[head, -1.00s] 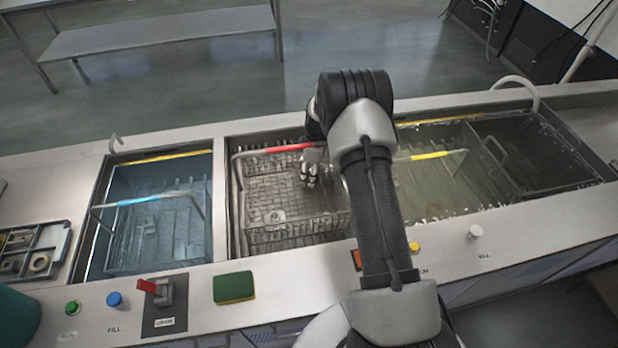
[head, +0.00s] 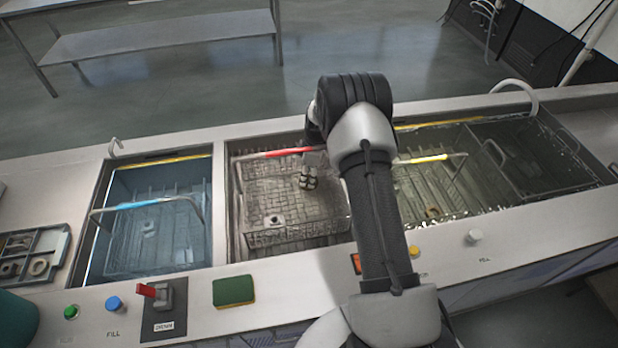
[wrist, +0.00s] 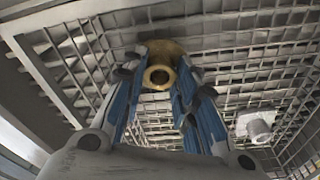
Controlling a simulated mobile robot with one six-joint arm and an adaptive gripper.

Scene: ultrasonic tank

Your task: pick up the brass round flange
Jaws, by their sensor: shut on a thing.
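The brass round flange (wrist: 164,50) shows in the wrist view between my fingertips, with its round collar and dark hole facing the camera. My gripper (wrist: 158,78) is shut on it, one blue-sided finger on each side. In the head view my gripper (head: 308,180) is over the wire basket with the red handle (head: 290,152) in the middle tank. The flange cannot be made out there. Whether it touches the basket floor is hard to tell.
A small grey part (wrist: 257,126) lies in the same basket, also seen in the head view (head: 271,220). Basket walls surround my gripper. A blue-handled basket (head: 150,203) stands left, a yellow-handled one (head: 428,159) right. A green sponge (head: 233,291) lies on the front ledge.

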